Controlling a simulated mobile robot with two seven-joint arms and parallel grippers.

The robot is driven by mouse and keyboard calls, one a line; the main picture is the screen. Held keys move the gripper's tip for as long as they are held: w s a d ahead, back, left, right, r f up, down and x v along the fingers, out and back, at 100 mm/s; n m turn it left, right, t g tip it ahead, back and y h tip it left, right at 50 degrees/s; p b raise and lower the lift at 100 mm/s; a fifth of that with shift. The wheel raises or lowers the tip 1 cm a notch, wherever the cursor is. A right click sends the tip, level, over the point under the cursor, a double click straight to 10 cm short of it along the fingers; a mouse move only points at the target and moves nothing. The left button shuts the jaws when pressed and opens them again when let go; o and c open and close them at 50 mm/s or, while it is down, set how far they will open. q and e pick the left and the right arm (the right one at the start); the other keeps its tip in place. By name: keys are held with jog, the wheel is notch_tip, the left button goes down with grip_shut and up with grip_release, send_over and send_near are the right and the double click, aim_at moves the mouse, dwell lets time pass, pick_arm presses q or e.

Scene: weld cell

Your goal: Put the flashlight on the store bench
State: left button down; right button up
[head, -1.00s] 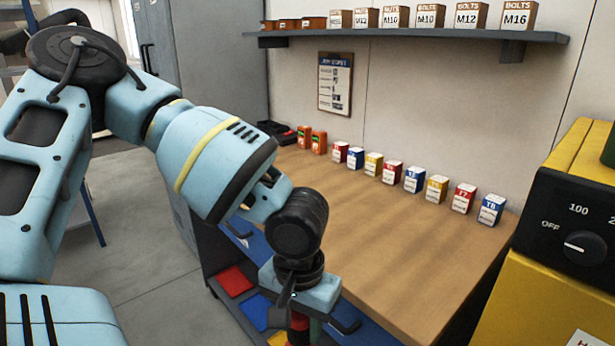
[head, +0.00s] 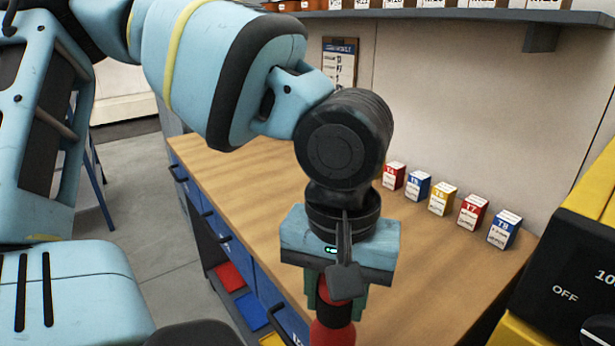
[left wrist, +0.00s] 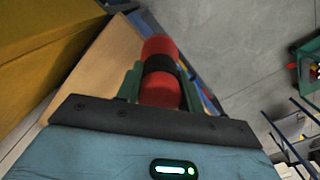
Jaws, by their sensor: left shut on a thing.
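The flashlight (head: 332,334) is a red cylinder with a black band. My left gripper (head: 335,300) is shut on it with green fingers and points down. In the head view the flashlight hangs at the bottom edge, in front of the bench's drawer side, and its lower end is out of frame. In the left wrist view the flashlight (left wrist: 160,75) sits between the fingers. The store bench (head: 235,178) has a wooden top, seen behind and beside the gripper. Whether the flashlight is above the top's height I cannot tell. My right gripper is not in view.
Several small labelled boxes (head: 440,198) stand in a row along the bench's back wall. A shelf (head: 450,17) with boxes hangs above. A yellow machine (head: 572,262) with a dial stands at the right. The middle of the bench top looks clear; my arm hides part of it.

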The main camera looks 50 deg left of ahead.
pick_arm(q)
jog(key=w+a+f, duration=0.2)
jog(key=w+a, duration=0.2)
jog(key=w, duration=0.3)
jog(key=w+a+f, duration=0.3)
jog(key=w+a, duration=0.1)
jog(key=w, duration=0.2)
jog(key=shift+w+p, duration=0.35)
jog(key=shift+w, duration=0.05)
jog(key=shift+f, duration=0.15)
jog(key=c, duration=0.9)
grip_release()
notch_tip(320, 180, up, 12)
jog(key=shift+p, duration=0.3)
